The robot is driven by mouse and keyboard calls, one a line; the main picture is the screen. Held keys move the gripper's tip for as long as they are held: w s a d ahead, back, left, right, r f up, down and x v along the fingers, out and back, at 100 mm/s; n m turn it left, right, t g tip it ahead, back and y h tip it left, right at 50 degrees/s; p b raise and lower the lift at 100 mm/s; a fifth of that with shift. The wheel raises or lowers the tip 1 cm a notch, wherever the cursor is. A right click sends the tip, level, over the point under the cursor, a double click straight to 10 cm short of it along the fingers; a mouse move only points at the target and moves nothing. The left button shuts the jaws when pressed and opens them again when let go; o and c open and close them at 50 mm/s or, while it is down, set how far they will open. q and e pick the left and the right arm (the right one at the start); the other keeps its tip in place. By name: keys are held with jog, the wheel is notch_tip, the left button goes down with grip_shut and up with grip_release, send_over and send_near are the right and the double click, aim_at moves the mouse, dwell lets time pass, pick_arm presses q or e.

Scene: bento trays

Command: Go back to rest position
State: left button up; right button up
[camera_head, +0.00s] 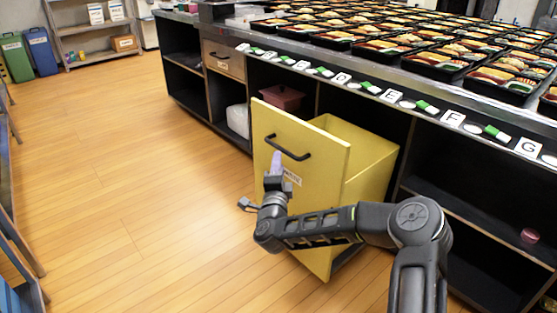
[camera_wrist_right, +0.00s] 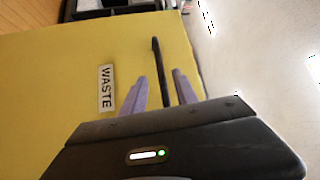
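The yellow waste drawer (camera_head: 330,148) is pulled well out of the counter, its open top showing an empty-looking inside. Its front panel bears a black bar handle (camera_head: 290,149) and a WASTE label, which reads clearly in the right wrist view (camera_wrist_right: 106,88). My right gripper (camera_head: 276,160) is in front of this panel, just below the handle. In the right wrist view its two purple fingers stand apart, with the black handle (camera_wrist_right: 156,55) showing between them. I cannot tell whether the fingers touch it. My left gripper is in neither view.
The counter (camera_head: 225,37) holds rows of filled bento trays (camera_head: 440,62) and a strip of letter cards. Open shelves lie below, with a reddish bin (camera_head: 281,97). A green bin (camera_head: 16,58) and a blue bin (camera_head: 41,50) stand at far left. The wooden floor (camera_head: 120,150) is clear.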

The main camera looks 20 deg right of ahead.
dwell(0.4)
